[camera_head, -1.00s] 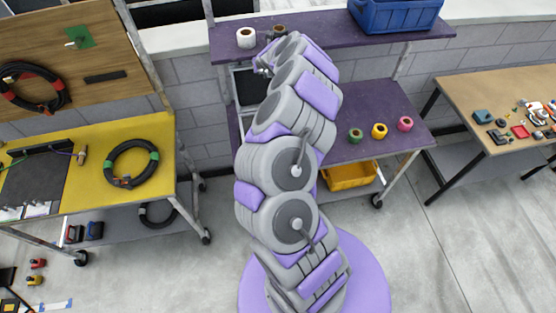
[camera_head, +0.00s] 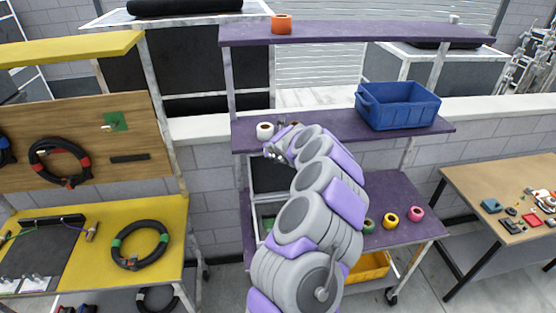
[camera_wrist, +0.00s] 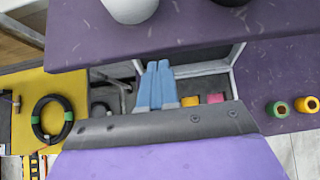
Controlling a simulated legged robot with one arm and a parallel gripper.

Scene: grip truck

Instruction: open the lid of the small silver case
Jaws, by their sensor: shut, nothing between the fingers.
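The small silver case stands on the middle purple shelf, partly hidden by my arm. Its lid (camera_head: 270,174) shows as a dark panel with a silver edge, standing raised behind the case's base. In the wrist view the lid's silver frame (camera_wrist: 234,56) lies behind my fingers, and a yellow and a pink item show below it. My gripper (camera_head: 272,152) is in front of the upper shelf edge, near the lid's top. In the wrist view my gripper (camera_wrist: 158,64) shows two blue fingers together, with nothing between them. Whether the fingers touch the lid cannot be told.
A white roll (camera_head: 265,130) and a blue crate (camera_head: 398,105) stand on the shelf above. Green, yellow and pink rolls (camera_head: 391,220) sit right of my arm. A yellow bench (camera_head: 90,255) is at left, a wooden table (camera_head: 500,180) at right.

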